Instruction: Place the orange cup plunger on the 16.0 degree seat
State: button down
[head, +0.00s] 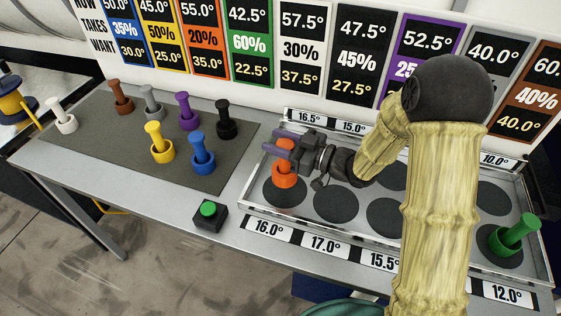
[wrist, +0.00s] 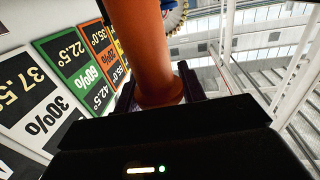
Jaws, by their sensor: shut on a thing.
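The orange cup plunger (head: 285,176) is upright at the front left of the shallow metal tray. My gripper (head: 280,147) is shut on its upper stem, from the right. In the wrist view the orange stem (wrist: 145,50) stands between my two fingers. The cup is over the dark round seat (head: 284,198) behind the 16.0° label (head: 269,229). I cannot tell whether the cup touches the seat, since its contact edge is small. The cup hides the back of that seat.
A green plunger (head: 514,235) stands on the tray's right front seat. Several plungers, including blue (head: 202,155) and yellow (head: 160,146), stand on the grey mat (head: 100,160) at left. A black box with a green button (head: 208,210) sits before the tray. My arm hides some seats.

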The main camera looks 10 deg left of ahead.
jog(key=shift+f, duration=0.5)
jog(key=shift+f, duration=2.1)
jog(key=c, duration=0.8)
grip_release()
jog(key=shift+f, duration=0.1)
jog(key=shift+c, duration=0.2)
jog(key=b+v, duration=0.2)
jog(key=v, duration=1)
